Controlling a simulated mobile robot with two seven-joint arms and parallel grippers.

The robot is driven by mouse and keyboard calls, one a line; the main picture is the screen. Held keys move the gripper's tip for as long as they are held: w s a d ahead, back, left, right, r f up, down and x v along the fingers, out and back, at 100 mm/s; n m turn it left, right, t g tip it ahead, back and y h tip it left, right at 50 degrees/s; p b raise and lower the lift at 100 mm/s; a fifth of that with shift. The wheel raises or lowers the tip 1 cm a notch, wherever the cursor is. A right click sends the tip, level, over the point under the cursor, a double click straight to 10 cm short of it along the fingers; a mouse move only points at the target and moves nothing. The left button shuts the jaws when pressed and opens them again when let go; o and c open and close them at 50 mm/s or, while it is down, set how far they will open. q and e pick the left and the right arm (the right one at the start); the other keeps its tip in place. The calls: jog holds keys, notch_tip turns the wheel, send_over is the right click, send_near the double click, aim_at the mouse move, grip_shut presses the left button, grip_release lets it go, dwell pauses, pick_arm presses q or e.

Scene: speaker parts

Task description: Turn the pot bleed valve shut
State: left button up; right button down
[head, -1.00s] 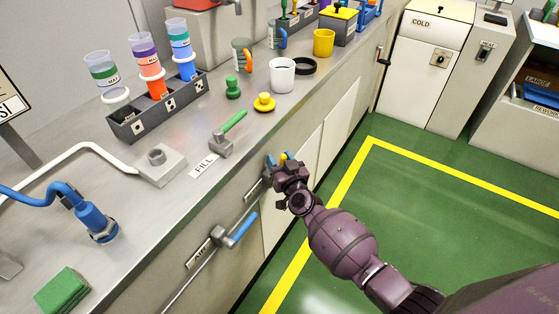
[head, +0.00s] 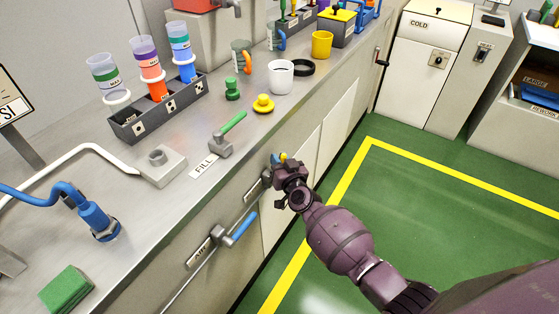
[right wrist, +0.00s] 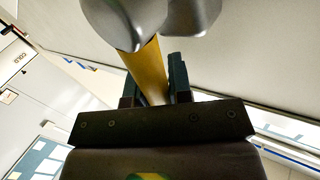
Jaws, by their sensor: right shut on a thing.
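A valve with a yellow handle (head: 283,157) sits on the front panel below the counter edge. My right gripper (head: 284,166) is at it and covers most of it in the head view. In the right wrist view, the yellow handle (right wrist: 153,68) runs down from a rounded grey metal valve body (right wrist: 125,22) between the two dark fingers (right wrist: 153,85). My right gripper is shut on this handle. A label beside the valve is too small and covered to read, so I cannot confirm its name. My left gripper is not in view.
A blue-handled valve (head: 240,231) marked AIR is on the same panel, lower left. A green-handled valve (head: 229,130) by a FILL label stands on the counter (head: 205,205). Cups and a rack (head: 158,115) stand farther back. The green floor (head: 440,200) at right is clear.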

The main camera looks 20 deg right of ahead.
jog(key=shift+w+d+r+m+g+p, duration=0.2)
jog(key=shift+w+d+m+g+p, duration=0.15)
jog(key=shift+m+p, duration=0.3)
jog(key=shift+w+d+f+m+g+p, duration=0.25)
jog(key=shift+d+f+m+g+p, duration=0.1)
jog(key=shift+m+g+p, duration=0.25)
jog(key=shift+w+d+f+m, duration=0.1)
jog(key=shift+d+f+m, duration=0.05)
jog(key=shift+f+m, duration=0.1)
jog(key=shift+w+d+f+m+g+y+p, duration=0.15)
jog(key=shift+d+f+m+g+y+p, duration=0.15)
jog(key=shift+f+m+g, duration=0.2)
jog(key=shift+w+d+f+m+g+y+p, duration=0.15)
jog(key=shift+f+m+g+y, duration=0.2)
jog(key=shift+g, duration=0.2)
jog(key=shift+w+d+f+m+g+y+b, duration=0.15)
jog(key=shift+f+m+g+y+b, duration=0.3)
jog(key=shift+f+m+g+y, duration=0.4)
jog(key=shift+d+f+m+g+y+b, duration=0.15)
jog(key=shift+f+m+g+y+b, duration=0.2)
jog(key=shift+f+m+g, duration=0.5)
jog(key=shift+w+d+f+m+g+y+b, duration=0.15)
jog(key=shift+f+m+g+y+b, duration=0.35)
jog(key=shift+f, duration=0.6)
jog(key=shift+m, duration=0.25)
